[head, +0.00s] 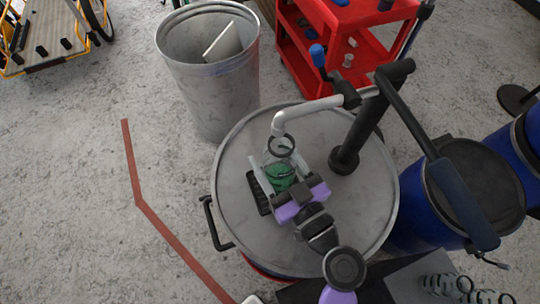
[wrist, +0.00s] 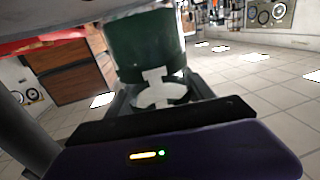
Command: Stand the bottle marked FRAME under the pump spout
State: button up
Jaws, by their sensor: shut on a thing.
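My gripper (head: 281,171), with a purple body, is shut on a green bottle (head: 280,179) above the top of a grey drum (head: 233,150). The bottle also fills the upper middle of the wrist view (wrist: 145,45), with a white mark on its side; I cannot read any word on it. The pale pump spout (head: 279,122) bends down just behind the bottle in the head view. A dark ring (head: 282,146) shows between spout and bottle. A black grate (head: 257,192) lies on the drum, partly hidden by my gripper. I cannot tell whether the bottle touches it.
The black pump post (head: 345,158) and its long lever (head: 405,115) stand to the right of my gripper. A metal bin (head: 205,85) and a red cart (head: 350,30) stand behind. Blue drums (head: 410,225) are at the right.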

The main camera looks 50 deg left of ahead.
aim_at(287, 188)
jog(key=shift+w+a+f+p, duration=0.1)
jog(key=shift+a+f+p, duration=0.2)
jog(key=shift+f, duration=0.6)
jog(key=shift+w+a+f+p, duration=0.1)
jog(key=shift+a+f, duration=0.25)
jog(key=shift+f, duration=0.5)
jog(key=shift+f+b, duration=0.15)
jog(key=shift+b, duration=0.15)
jog(key=o, duration=1.7)
jog(key=shift+r+p, duration=0.25)
jog(key=shift+p, duration=0.1)
jog(key=b+v, duration=0.3)
jog(key=v, duration=0.7)
jog(key=shift+s+d+f, duration=0.15)
jog(key=shift+d+f, duration=0.05)
jog(key=shift+v, duration=0.8)
jog(key=shift+r, duration=0.1)
